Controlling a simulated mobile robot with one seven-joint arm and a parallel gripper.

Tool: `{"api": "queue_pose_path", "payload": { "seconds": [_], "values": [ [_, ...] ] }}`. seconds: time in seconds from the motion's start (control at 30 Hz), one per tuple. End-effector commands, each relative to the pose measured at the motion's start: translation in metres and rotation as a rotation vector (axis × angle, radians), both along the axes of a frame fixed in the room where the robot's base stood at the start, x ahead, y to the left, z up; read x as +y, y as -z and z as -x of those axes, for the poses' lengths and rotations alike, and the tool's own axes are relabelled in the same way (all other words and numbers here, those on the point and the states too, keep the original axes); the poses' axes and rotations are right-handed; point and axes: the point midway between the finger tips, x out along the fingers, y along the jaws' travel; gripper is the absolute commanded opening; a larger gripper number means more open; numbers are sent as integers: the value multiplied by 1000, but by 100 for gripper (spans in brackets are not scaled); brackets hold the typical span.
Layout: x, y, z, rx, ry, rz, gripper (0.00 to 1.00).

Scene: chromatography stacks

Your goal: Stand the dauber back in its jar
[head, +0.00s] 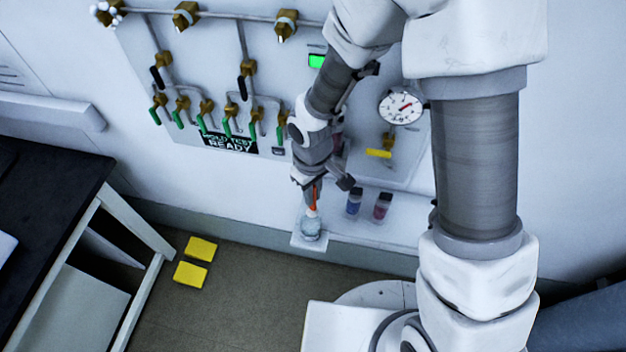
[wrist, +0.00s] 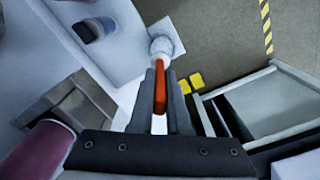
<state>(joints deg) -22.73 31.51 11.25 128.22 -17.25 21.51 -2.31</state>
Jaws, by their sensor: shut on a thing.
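My gripper (head: 314,186) points down over the small white shelf by the wall. It is shut on the orange handle of the dauber (head: 313,196), which also shows between the fingers in the wrist view (wrist: 162,95). The clear, pale jar (head: 311,230) stands on the shelf's left end, directly below the dauber. In the wrist view the jar (wrist: 165,46) lies just past the fingertips, in line with the handle. The dauber's lower end meets the jar's mouth in the picture. I cannot tell whether it is inside or just above.
A blue bottle (head: 353,203) and a dark red bottle (head: 382,206) stand on the shelf right of the jar. Valves and a pressure gauge (head: 401,107) are on the wall panel above. Two yellow blocks (head: 190,274) lie on the floor near the black-topped bench (head: 50,190).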

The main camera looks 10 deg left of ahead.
Motion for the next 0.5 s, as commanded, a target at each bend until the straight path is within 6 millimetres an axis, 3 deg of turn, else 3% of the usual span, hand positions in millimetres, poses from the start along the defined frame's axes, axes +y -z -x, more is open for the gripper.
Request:
{"api": "queue_pose_path", "payload": {
  "seconds": [0.27, 0.5],
  "values": [
    [4, 9, 4, 7, -20, -4, 0],
    [3, 28, 4, 7, -19, -3, 0]
  ]
}}
